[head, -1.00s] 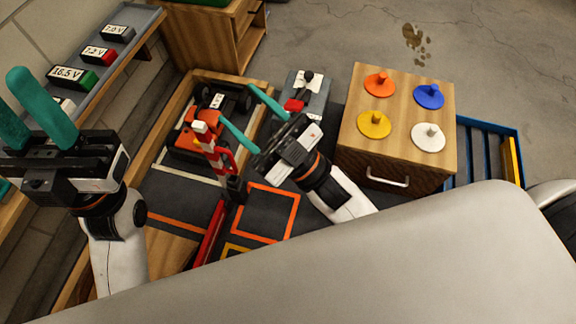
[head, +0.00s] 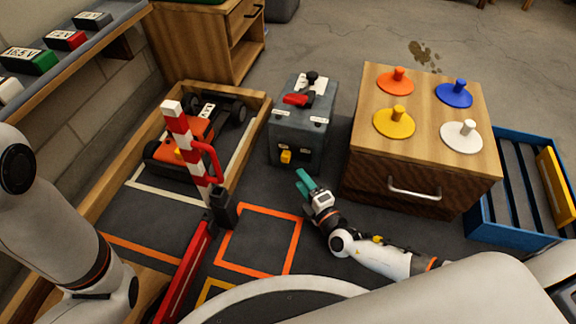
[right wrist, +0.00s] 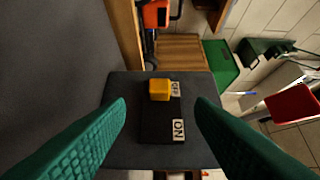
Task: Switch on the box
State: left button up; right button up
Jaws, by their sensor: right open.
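The grey box (head: 310,145) stands on the dark floor mat, with a red lever and a black knob on top. On its front is a yellow switch knob (head: 286,156). In the right wrist view the yellow knob (right wrist: 160,89) sits at the end of a black panel (right wrist: 158,122) beside the OFF label (right wrist: 175,88). The ON label (right wrist: 179,129) is at the other end. My right gripper (head: 304,182) is open and empty, in front of the box and apart from it. My left gripper is out of view; only its arm shows at left.
A wooden drawer cabinet (head: 405,155) with coloured knobs stands right of the box. A red-and-white barrier post (head: 185,142) and a wooden-framed bay with an orange car (head: 190,140) are at left. An orange floor square (head: 290,250) lies in front, clear.

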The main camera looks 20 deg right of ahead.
aim_at(287, 161)
jog(key=w, duration=0.2)
jog(key=w+a+b, duration=0.1)
jog(key=w, duration=0.2)
jog(key=w+b, duration=0.1)
jog(key=w, duration=0.1)
jog(key=shift+w+a+f, duration=0.1)
jog(key=shift+w+a, duration=0.25)
jog(key=shift+w, duration=0.4)
